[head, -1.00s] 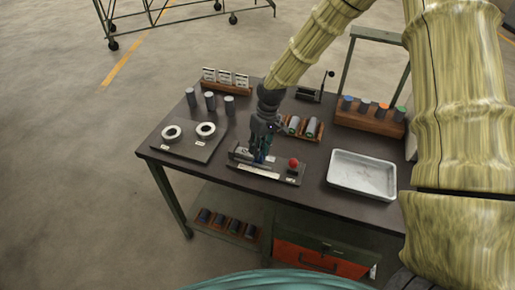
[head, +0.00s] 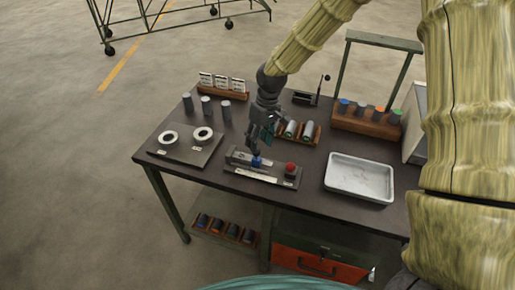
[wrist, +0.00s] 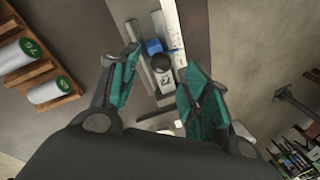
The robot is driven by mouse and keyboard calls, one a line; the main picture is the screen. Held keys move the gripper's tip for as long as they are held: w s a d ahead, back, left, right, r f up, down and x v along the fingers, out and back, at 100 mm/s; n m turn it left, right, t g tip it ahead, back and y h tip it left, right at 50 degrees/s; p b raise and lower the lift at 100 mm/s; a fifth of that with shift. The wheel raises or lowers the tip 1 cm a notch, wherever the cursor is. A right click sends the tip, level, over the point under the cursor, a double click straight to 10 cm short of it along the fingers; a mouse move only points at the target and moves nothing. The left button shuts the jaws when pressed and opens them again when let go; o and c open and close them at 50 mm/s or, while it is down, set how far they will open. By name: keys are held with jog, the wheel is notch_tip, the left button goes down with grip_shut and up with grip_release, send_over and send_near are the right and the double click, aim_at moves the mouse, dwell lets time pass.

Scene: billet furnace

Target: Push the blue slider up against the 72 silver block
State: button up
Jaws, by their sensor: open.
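The blue slider (head: 256,162) sits on the grey fixture (head: 285,183) at the front of the table. It also shows in the wrist view (wrist: 153,46), between the fingers. The silver block marked 72 (wrist: 166,83) lies in the same channel, close to the slider. A dark round knob (wrist: 160,63) covers the spot between them, so I cannot tell whether they touch. My gripper (head: 258,148) is above the slider, pointing down. In the wrist view my gripper (wrist: 161,62) has its teal fingers spread apart with nothing held between them.
A red knob (head: 290,167) stands at the fixture's right end. A pale tray (head: 359,197) is to the right. A rack of labelled cylinders (head: 309,131) is close behind my gripper.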

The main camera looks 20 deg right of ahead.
notch_tip(320, 180, up, 6)
jog(key=d, duration=0.1)
jog(key=shift+w+r, duration=0.15)
jog(key=shift+w, duration=0.05)
jog(key=shift+d, duration=0.15)
dwell(0.3)
